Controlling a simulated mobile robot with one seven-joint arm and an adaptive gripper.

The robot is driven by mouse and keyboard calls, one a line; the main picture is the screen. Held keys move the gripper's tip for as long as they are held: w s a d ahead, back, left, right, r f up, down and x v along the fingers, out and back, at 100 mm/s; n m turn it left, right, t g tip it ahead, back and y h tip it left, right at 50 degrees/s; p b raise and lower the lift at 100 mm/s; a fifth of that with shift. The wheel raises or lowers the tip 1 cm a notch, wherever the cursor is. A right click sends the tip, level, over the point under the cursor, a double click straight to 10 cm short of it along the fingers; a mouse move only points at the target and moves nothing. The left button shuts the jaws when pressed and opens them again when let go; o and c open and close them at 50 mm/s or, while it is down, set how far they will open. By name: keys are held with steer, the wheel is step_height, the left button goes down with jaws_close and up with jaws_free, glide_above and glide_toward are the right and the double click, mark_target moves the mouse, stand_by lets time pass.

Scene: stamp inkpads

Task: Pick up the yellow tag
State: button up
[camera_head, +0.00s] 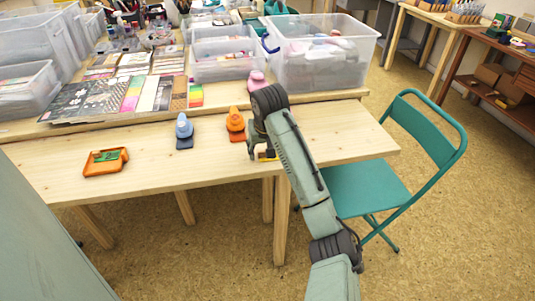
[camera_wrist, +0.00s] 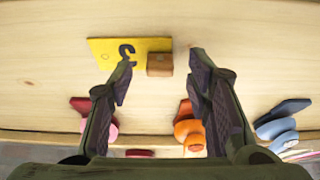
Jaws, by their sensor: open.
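The yellow tag (camera_wrist: 106,47) lies flat on the pale wooden table, with a dark figure printed on it. A small brown wooden block (camera_wrist: 159,67) sits at its right end; I cannot tell whether it is attached. In the head view only a sliver of yellow (camera_head: 265,157) shows beneath my gripper (camera_head: 260,150), near the table's front edge. In the wrist view my gripper (camera_wrist: 160,61) is open and empty. Its fingers stand apart on both sides of the block, above the table. The left finger tip overlaps the tag's lower edge in that view.
An orange punch (camera_head: 235,124) and a blue punch (camera_head: 184,131) stand left of my gripper, a pink one (camera_head: 257,80) behind it. An orange tray (camera_head: 104,170) lies further left. Clear bins (camera_head: 322,62) crowd the back. A teal chair (camera_head: 370,186) stands at the right. The table's front left is clear.

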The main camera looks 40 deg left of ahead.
steer(key=shift+f, duration=0.2)
steer(key=shift+c, duration=0.6)
steer(key=c, duration=0.7)
steer(key=shift+r, duration=0.1)
